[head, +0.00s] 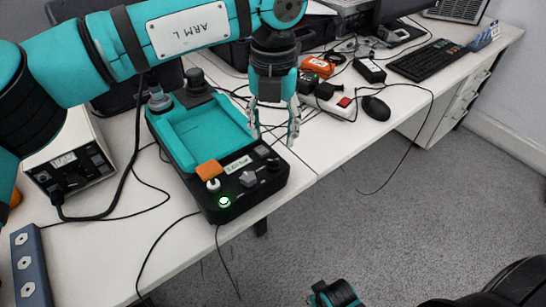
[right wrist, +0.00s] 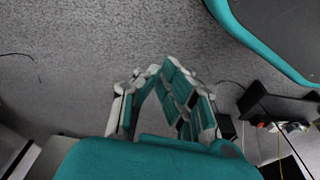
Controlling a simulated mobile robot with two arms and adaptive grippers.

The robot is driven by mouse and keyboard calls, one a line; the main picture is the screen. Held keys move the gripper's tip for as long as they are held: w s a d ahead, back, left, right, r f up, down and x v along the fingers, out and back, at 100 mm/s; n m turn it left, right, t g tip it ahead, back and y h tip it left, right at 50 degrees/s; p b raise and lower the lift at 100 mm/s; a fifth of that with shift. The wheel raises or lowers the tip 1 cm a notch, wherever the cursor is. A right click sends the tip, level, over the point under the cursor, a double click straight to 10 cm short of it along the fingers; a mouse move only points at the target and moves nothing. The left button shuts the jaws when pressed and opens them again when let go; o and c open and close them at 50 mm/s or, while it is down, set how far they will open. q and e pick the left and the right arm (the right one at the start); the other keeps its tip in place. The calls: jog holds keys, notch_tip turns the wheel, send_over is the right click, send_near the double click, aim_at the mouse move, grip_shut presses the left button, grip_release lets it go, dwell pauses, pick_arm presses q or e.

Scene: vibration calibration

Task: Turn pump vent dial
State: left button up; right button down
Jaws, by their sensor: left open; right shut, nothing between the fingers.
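A black and teal pump unit (head: 207,145) stands at the table's front edge in the head view. Its front panel carries a grey lobed dial (head: 249,179), a small white knob (head: 213,185), an orange block (head: 208,170) and a green-lit button (head: 224,202). I cannot read which one is the vent dial. My left gripper (head: 273,134) points down above the unit's right side, open and empty, apart from the dial. My right gripper (right wrist: 165,64) is shut and empty over the grey floor in the right wrist view.
A grey power box (head: 68,163) and a socket strip (head: 30,265) are at left, with black cables across the table. A white power strip (head: 334,103), a mouse (head: 376,108) and a keyboard (head: 428,61) lie at right. Open floor is in front.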

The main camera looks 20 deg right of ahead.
aim_at(274, 160)
pick_arm(q)
notch_tip(274, 160, down, 8)
jog(key=shift+f, duration=0.1)
pick_arm(e)
jog(key=shift+w+r, duration=0.2)
jog(key=shift+r, duration=0.4)
jog(key=shift+w+r, duration=0.15)
jog(key=shift+r, duration=0.45)
pick_arm(q)
grip_shut()
